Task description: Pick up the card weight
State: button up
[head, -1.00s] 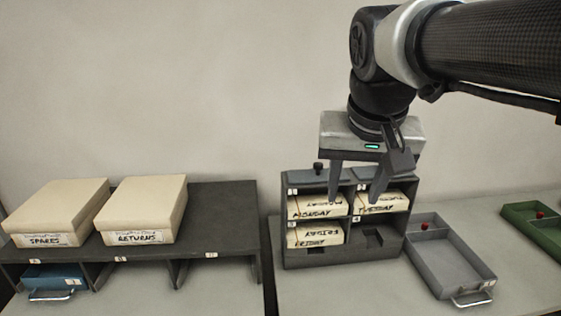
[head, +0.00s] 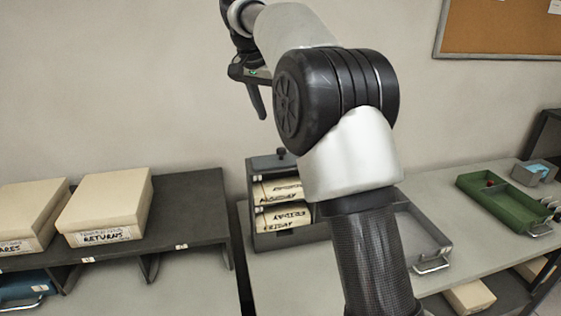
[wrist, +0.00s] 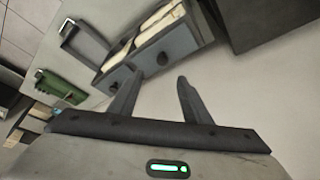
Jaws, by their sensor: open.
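A small dark knob, which looks like the top of the card weight (head: 281,152), stands on the upper left of the grey card rack (head: 262,225). In the wrist view the dark knob (wrist: 162,58) shows just beyond my fingertips, on a grey surface. I cannot tell how much of that surface belongs to the weight. My gripper (wrist: 160,77) is open and empty, with the knob between its fingers in the picture but apart from them. In the head view my gripper (head: 261,107) is high above the rack, partly hidden by my arm, which also covers the rack's right side.
Cards (head: 285,218) labelled Friday fill a rack slot. A grey tray (head: 440,250) is right of the rack, and a green tray (head: 510,205) farther right. A dark shelf (head: 195,210) at left bears cream boxes, one labelled Returns (head: 105,208). A corkboard (head: 505,28) hangs behind.

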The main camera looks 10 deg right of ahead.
send_over(281, 149)
jog(key=s+a, duration=0.1)
jog(key=s, duration=0.1)
notch_tip(281, 149, down, 7)
jog(key=shift+a+f, duration=0.1)
jog(key=x, duration=0.5)
jog(key=shift+w+a+f+p, duration=0.1)
jog(key=shift+a+p, duration=0.1)
jog(key=shift+p, duration=0.2)
grip_shut()
